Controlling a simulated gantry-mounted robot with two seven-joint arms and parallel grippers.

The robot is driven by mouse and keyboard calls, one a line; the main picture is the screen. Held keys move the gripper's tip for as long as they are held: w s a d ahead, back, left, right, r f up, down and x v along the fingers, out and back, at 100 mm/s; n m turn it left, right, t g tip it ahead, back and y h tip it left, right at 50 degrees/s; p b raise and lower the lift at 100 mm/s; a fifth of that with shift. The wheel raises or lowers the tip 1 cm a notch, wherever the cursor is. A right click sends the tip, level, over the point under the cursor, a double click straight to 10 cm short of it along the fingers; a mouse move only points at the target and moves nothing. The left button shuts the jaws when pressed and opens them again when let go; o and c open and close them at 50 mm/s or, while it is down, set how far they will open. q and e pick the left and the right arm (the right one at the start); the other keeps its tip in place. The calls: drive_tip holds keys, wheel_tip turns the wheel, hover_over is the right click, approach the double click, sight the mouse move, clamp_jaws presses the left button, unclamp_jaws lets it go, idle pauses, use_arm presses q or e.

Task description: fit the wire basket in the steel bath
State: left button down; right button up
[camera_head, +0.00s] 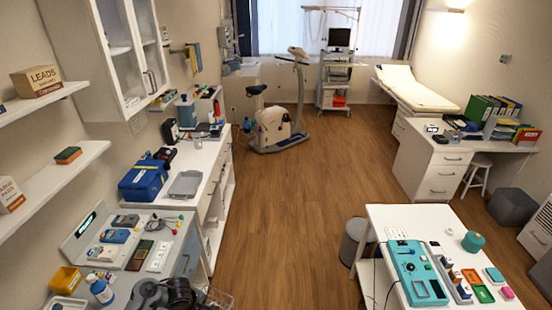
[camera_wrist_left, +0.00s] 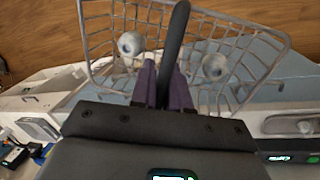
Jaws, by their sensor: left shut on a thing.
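The wire basket (camera_wrist_left: 100,42) is a grey mesh with a dark handle (camera_wrist_left: 176,35), and fills the upper part of the left wrist view. Two pale round pieces (camera_wrist_left: 130,44) show in it. My left gripper (camera_wrist_left: 164,78) has its purple fingers shut on the handle. In the head view only a corner of the basket (camera_head: 218,298) shows at the bottom edge, beside my dark left wrist; the fingertips are hidden there. A blue-grey surface (camera_wrist_left: 262,48) shows through the mesh; I cannot tell whether it belongs to the steel bath. My right gripper is not in view.
The left counter holds a blue case (camera_head: 144,180), a grey tray (camera_head: 186,184), a yellow bin (camera_head: 65,280) and a white-and-blue bottle (camera_head: 102,290). A white table (camera_head: 385,215) with a teal device (camera_head: 415,275) stands at right. The wood floor between them is clear.

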use_arm(q)
drive_tip(key=shift+m, duration=0.8)
drive_tip(key=shift+s+d+r, duration=0.6)
drive_tip(key=shift+d+r, duration=0.4)
drive_tip(key=shift+r, duration=0.3)
drive_tip(key=shift+s+d+r, duration=0.6)
drive_tip(key=shift+d+r, duration=0.4)
drive_tip(key=shift+r, duration=0.35)
drive_tip(key=shift+s+d+r, duration=0.6)
drive_tip(key=shift+d+r, duration=0.4)
drive_tip(key=shift+r, duration=0.3)
wheel_tip(320, 180, up, 8)
drive_tip(key=d+m+g+h, duration=0.1)
drive_tip(key=m, duration=0.5)
drive_tip(key=s+a+r+m+p, duration=0.1)
drive_tip(key=s+m+p, duration=0.1)
drive_tip(key=s, duration=0.3)
drive_tip(key=s+a+r+m+g+p, duration=0.1)
drive_tip(key=s+a+r+m+p, duration=0.1)
drive_tip(key=s, duration=0.3)
drive_tip(key=shift+m, duration=0.7)
